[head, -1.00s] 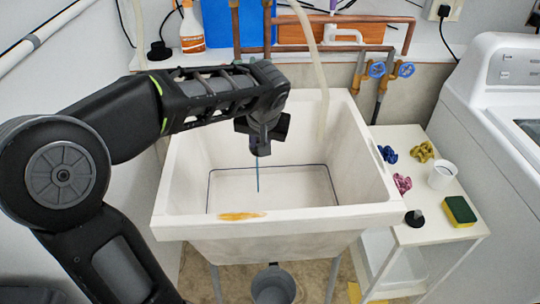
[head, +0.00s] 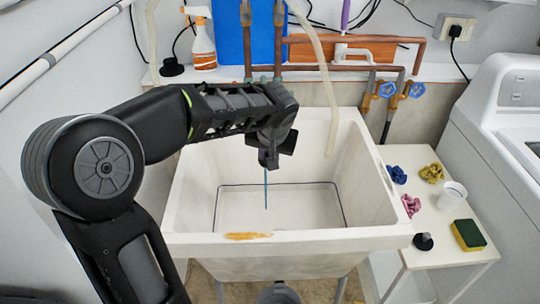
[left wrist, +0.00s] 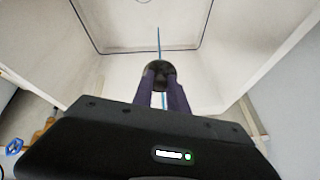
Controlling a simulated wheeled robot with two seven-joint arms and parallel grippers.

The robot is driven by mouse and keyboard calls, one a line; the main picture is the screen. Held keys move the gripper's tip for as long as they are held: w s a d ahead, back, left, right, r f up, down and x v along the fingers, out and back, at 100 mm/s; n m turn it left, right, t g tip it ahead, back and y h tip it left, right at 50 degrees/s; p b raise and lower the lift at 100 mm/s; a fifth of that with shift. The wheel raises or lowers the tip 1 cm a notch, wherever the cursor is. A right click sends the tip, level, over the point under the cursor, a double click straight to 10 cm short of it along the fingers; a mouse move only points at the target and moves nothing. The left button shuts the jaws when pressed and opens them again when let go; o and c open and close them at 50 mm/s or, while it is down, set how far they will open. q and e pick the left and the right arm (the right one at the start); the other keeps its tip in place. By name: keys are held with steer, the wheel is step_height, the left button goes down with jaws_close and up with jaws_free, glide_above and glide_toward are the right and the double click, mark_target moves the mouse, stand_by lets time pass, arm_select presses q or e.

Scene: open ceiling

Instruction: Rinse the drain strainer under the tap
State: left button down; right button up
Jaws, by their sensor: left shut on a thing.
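My left gripper (head: 268,160) hangs over the middle of the white sink basin (head: 290,239). Its purple-grey fingers (left wrist: 160,82) are shut on a small dark round thing (left wrist: 160,72) in the left wrist view. I cannot tell whether that is the drain strainer. A thin blue line (head: 266,190) runs from it down into the basin; it also shows in the left wrist view (left wrist: 158,40). A pale hose (head: 332,110) hangs over the back right of the basin. Two blue valve handles (head: 386,90) (head: 417,90) sit on the pipes. No right gripper shows.
A white side table (head: 408,160) stands right of the basin with coloured cloth-like bundles, a white cup (head: 452,194), a sponge (head: 468,235) and a black plug-like thing (head: 424,241). A washing machine (head: 510,95) stands right. A grey bucket (head: 278,293) sits below. An orange stain (head: 247,236) marks the front rim.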

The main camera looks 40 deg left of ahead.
arm_select(q)
steer(key=w+a+f+p, duration=0.2)
steer(key=w+a+p, duration=0.1)
steer(key=w+a, duration=0.4)
steer(key=shift+w, duration=0.55)
steer(key=shift+d+f, duration=0.1)
stand_by(0.5)
steer(key=shift+w+d, duration=0.35)
steer(key=shift+w, duration=0.05)
steer(key=shift+s+a, duration=0.1)
steer(key=shift+s, duration=0.05)
stand_by(0.4)
steer(key=shift+s+a+b, duration=0.3)
steer(key=shift+a, duration=0.05)
stand_by(0.4)
